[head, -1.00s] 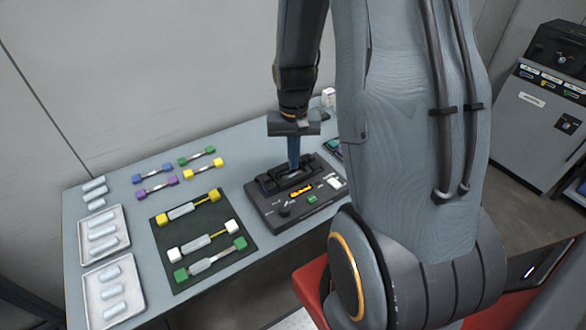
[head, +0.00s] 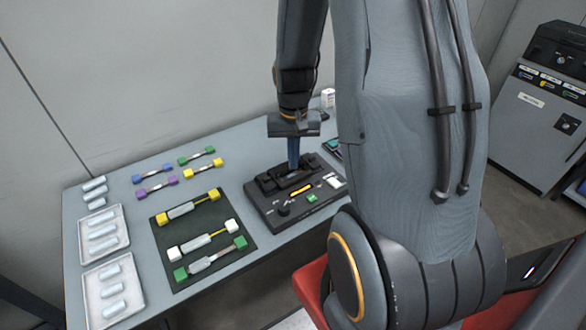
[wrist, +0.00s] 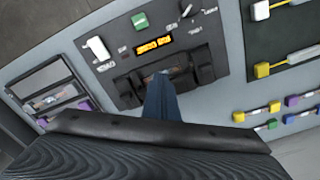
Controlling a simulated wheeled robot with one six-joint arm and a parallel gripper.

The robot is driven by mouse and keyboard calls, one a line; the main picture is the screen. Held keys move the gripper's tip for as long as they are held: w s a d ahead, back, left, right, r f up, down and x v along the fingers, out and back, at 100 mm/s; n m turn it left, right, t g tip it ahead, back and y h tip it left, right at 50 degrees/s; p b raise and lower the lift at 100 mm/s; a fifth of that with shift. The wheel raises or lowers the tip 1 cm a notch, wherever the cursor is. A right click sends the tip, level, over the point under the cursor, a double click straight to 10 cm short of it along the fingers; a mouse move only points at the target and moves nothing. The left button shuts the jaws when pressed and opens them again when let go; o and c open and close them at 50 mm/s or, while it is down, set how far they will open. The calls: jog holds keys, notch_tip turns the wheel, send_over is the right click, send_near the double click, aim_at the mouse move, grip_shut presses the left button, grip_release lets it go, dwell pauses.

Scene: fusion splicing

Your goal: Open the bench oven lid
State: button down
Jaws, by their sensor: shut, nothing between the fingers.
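The bench oven (head: 309,203) is a dark box on the table with knobs, an orange display and a green button on its front panel. Its dark lid (head: 289,181) lies along the back, and I cannot tell for certain whether it is raised. My gripper (head: 294,166) points down with shut, empty blue fingers at the lid. In the wrist view the oven (wrist: 207,20) lies ahead, and my gripper's fingers (wrist: 161,80) reach the middle of the lid (wrist: 205,66). The fingertips hide part of the lid, and whether they touch it is unclear.
A dark mat (head: 165,245) with several coloured-end pieces lies left of the oven. Two white trays (head: 87,261) with pale cylinders stand at the left edge. More coloured pieces lie behind the mat. A small white bottle (head: 328,97) stands at the back.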

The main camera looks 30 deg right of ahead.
jog(key=shift+s+f, duration=0.4)
jog(key=shift+f, duration=0.15)
jog(key=shift+w+r, duration=0.1)
jog(key=shift+w, duration=0.15)
jog(key=shift+w+r+p, duration=0.5)
jog(key=shift+w+p, duration=0.2)
jog(key=shift+w, duration=0.1)
jog(key=shift+w+a, duration=0.1)
jog(key=shift+w, duration=0.3)
jog(key=shift+w, duration=0.25)
jog(key=shift+w+r, duration=0.1)
jog(key=shift+w, duration=0.1)
jog(key=shift+r+p, duration=0.5)
jog(key=shift+r, duration=0.15)
